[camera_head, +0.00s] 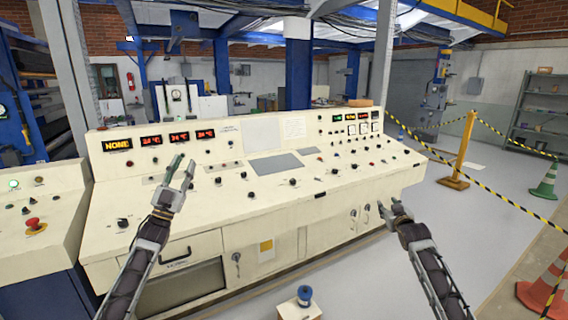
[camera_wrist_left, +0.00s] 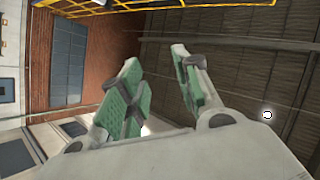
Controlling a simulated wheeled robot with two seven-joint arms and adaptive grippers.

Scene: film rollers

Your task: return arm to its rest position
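My left gripper (camera_head: 181,171) is raised in front of the left part of the cream control console (camera_head: 330,190), with its fingers pointing up. In the left wrist view the gripper (camera_wrist_left: 160,88) shows two green-padded fingers spread apart with nothing between them. My right gripper (camera_head: 391,207) is in front of the console's right end. Its fingers look spread and empty. Both arms come up from the bottom edge of the head view.
A red button (camera_head: 33,223) sits on the side panel at left. A small stand with a blue spool (camera_head: 305,295) is low at the front. A yellow post (camera_head: 463,150) with striped tape and traffic cones (camera_head: 548,180) stand at right. Grey floor between is free.

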